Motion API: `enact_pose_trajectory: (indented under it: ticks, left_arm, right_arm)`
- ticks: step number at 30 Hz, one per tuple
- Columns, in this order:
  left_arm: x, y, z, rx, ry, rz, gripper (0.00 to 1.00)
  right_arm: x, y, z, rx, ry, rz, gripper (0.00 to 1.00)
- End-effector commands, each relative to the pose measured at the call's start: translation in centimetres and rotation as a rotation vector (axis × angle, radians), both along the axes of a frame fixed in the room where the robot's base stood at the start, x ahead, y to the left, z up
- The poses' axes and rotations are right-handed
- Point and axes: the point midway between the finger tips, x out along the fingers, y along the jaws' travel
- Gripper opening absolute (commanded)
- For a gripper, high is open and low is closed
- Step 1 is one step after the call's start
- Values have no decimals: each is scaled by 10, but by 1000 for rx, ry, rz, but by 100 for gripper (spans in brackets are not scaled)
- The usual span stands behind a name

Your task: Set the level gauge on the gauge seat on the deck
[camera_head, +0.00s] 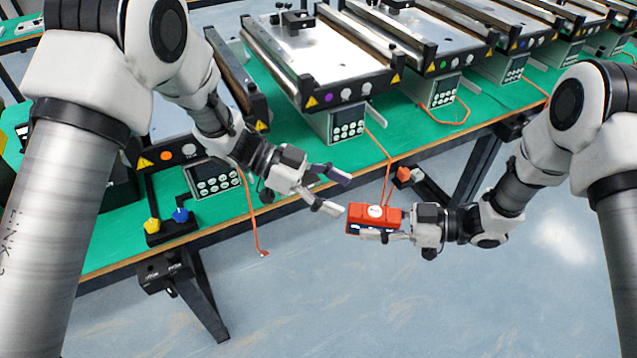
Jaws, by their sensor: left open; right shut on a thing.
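The level gauge (360,219), a red block with a round white face on top, is held in the air by my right gripper (385,225). One finger shows along its near lower side; the far finger is hidden. My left gripper (342,194) is open and empty, its fingertips just left of the gauge; I cannot tell whether they touch it. The silver deck (335,62) of the nearest full conveyor in view is at the upper middle. A small black fixture (298,22) stands on its far part; I cannot tell whether it is the gauge seat.
The green table (295,190) has its front edge behind the grippers. A control box (347,122) with buttons and an orange cable sits below the deck. Yellow and blue knobs (166,222) are at the front left. More conveyors stand to the right. Open floor lies in front.

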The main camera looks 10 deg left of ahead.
Motion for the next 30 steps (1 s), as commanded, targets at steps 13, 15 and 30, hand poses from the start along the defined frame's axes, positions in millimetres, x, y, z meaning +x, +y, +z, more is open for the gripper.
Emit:
enact_pose_trajectory:
  ticks: [13, 15, 30]
  left_arm:
    - [-8, -72, -31, 0, 0, 0, 69]
    - [-8, -74, -31, 0, 1, 0, 69]
    - [-8, -74, -31, -1, -1, 2, 0]
  right_arm:
    - [0, 0, 1, 1, 0, 0, 0]
    - [0, 0, 1, 1, 0, 0, 0]
    - [0, 0, 1, 1, -1, 2, 46]
